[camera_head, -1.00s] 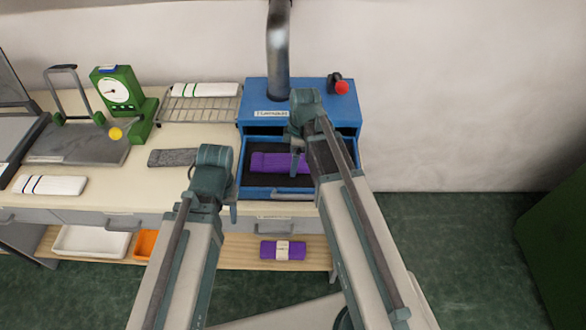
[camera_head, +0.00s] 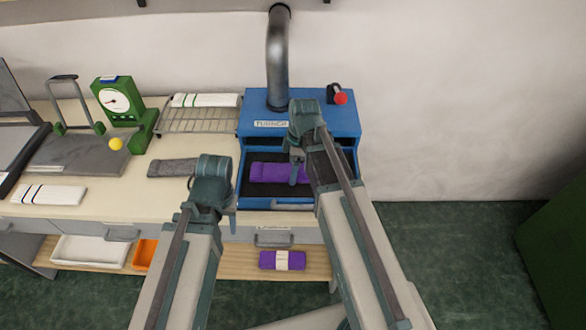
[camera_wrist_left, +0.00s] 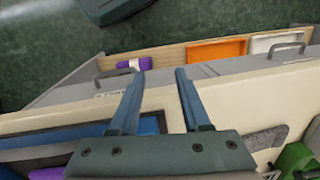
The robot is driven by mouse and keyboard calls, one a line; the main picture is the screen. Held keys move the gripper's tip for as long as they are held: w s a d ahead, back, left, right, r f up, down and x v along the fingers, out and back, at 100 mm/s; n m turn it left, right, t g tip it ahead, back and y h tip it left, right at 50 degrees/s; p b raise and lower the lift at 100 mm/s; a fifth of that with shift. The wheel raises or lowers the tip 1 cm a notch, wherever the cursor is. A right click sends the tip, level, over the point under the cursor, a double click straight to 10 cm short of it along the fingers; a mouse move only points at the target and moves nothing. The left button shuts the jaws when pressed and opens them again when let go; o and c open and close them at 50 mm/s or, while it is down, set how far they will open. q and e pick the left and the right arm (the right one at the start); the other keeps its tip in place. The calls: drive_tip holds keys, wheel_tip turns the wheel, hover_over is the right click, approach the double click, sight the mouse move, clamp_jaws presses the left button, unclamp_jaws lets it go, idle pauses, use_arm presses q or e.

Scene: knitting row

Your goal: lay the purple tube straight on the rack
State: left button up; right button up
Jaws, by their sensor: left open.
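A purple tube (camera_head: 268,173) lies flat in the dark open drawer of the blue machine, partly hidden by my right arm. A purple patch shows at the lower edge of the left wrist view (camera_wrist_left: 48,173). The wire rack (camera_head: 200,119) stands left of the machine, with a white green-striped tube (camera_head: 205,100) along its back. My left gripper (camera_head: 230,212) is in front of the bench edge, left of the drawer. In the left wrist view its fingers (camera_wrist_left: 161,72) are apart and empty. My right gripper (camera_head: 298,174) is over the drawer by the purple tube; its jaws are unclear.
A grey tube (camera_head: 172,168) and a white striped tube (camera_head: 48,194) lie on the bench. A green dial gauge (camera_head: 117,101) stands left of the rack. A purple banded roll (camera_head: 282,260), a white tray (camera_head: 90,251) and an orange bin (camera_head: 145,253) are on the lower shelf.

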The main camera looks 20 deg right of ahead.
wheel_tip(320, 180, up, 9)
drive_tip(key=p, duration=0.8)
drive_tip(key=shift+p, duration=0.4)
drive_tip(key=shift+r, duration=0.1)
